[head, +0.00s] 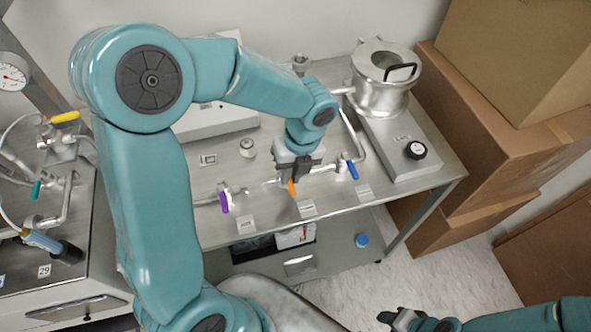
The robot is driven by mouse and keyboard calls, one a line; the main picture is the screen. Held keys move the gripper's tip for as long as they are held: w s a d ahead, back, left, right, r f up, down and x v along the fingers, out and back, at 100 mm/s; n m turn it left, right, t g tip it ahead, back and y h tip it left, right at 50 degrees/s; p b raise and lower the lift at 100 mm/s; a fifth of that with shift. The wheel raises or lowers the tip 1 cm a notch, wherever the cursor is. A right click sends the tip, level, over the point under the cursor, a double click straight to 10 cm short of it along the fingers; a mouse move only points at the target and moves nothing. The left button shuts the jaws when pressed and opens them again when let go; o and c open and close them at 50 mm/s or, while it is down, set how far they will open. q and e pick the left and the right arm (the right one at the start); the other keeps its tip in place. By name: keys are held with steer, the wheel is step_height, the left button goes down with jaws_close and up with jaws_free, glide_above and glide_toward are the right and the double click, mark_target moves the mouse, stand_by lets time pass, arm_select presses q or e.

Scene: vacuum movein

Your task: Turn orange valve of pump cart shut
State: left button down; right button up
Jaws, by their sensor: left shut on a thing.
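The orange valve handle (292,188) shows just below my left gripper (293,178), on the pipe run along the front of the metal pump cart (340,205). My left gripper is shut on the orange handle and hides its upper part and the valve body. The visible end of the handle points toward the cart's front edge. My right gripper (390,317) is at the bottom of the view, low over the floor and away from the cart. Its fingertips are small and I cannot tell how far apart they are.
A purple valve handle (225,202) is left of the orange one, and a blue handle (352,169) is to its right. A steel chamber (384,80) stands at the cart's back right. Cardboard boxes (500,130) crowd the right side. Another bench (60,250) stands at the left.

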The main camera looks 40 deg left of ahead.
arm_select(q)
steer(key=shift+s+d+f, duration=0.1)
steer(key=shift+s+f, duration=0.1)
steer(key=c, duration=1.1)
jaws_free()
steer(key=shift+r, duration=0.1)
steer(key=shift+w, duration=0.1)
steer(key=shift+r, duration=0.15)
step_height(320, 180, up, 16)
steer(key=w+d, duration=0.2)
steer(key=shift+w, duration=0.2)
steer(key=shift+f, duration=0.2)
